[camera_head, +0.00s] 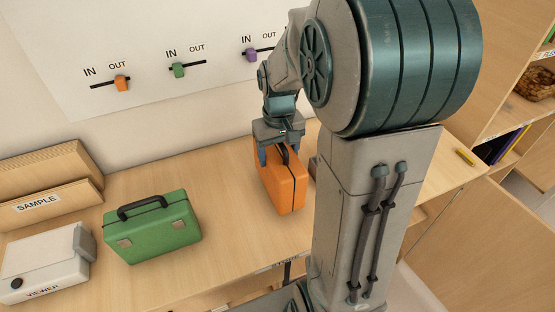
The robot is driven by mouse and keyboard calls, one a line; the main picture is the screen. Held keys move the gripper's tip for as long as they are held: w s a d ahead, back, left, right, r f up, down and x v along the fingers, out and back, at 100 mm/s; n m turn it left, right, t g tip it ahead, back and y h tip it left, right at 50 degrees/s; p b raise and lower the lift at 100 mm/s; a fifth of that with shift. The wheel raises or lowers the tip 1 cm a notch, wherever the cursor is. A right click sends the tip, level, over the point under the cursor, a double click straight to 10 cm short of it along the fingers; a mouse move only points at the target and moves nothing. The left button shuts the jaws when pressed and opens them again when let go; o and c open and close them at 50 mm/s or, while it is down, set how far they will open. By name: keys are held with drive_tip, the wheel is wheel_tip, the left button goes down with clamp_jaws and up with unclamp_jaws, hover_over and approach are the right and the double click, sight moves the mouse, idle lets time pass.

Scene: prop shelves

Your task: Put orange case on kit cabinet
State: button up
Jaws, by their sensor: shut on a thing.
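The orange case (284,187) is upright on or just above the wooden counter, near the middle of the head view. I cannot tell whether its base touches the surface. My gripper (282,150) points down at the top of the case, by its dark handle, and is shut on it. My arm hides part of the case's surroundings on the right. A kit cabinet cannot be made out with certainty; a wooden shelf unit (508,82) with several compartments stands at the right edge.
A green case (155,232) stands on the counter (225,205) to the left. A white viewer box (42,262) and a wooden SAMPLE box (45,203) are at the far left. A wall board with IN/OUT sliders (150,40) is behind.

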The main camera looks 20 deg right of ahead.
drive_tip(key=shift+f, duration=1.35)
drive_tip(key=shift+f, duration=0.2)
drive_tip(key=o, duration=1.8)
drive_tip(key=shift+o, duration=0.2)
drive_tip(key=shift+r, duration=0.1)
